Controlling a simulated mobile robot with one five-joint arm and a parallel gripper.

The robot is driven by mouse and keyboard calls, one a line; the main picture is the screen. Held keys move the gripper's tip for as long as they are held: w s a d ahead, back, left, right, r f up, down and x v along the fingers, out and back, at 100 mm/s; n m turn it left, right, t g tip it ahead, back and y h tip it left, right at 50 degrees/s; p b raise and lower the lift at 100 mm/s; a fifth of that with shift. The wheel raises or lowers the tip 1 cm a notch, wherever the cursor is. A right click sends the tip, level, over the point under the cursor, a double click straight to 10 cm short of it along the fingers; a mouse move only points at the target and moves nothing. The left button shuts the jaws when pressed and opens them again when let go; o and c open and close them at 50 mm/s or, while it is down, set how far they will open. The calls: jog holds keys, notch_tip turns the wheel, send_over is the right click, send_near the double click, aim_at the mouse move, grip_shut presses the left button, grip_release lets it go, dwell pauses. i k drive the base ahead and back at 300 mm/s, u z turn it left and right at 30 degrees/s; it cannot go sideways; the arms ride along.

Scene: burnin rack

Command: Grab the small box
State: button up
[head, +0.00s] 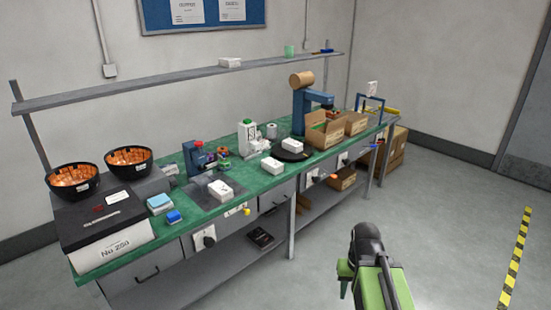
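Several small white boxes are in the head view. One white box (220,190) sits on a dark grey mat at the bench front. A second white box (271,165) is to its right on the green bench top (245,205). A third (291,145) sits on a black round plate. A fourth (230,62) is on the upper shelf. I cannot tell which one the task means. My green and black gripper (366,262) is at the lower right, over the floor and apart from the bench. Its fingertips are not clear, and I see nothing held.
Two black bowls (73,183) with orange contents stand at the bench's left end. Open cardboard boxes (326,134) and a blue device (304,105) are toward the right end. A lower shelf (190,285) runs underneath. The floor at right is clear, with yellow-black tape.

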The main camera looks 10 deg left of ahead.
aim_at(273, 166)
jog(key=u, duration=0.25)
jog(key=i, duration=1.1)
jog(key=u, duration=0.95)
jog(key=i, duration=0.7)
jog(key=u, duration=0.45)
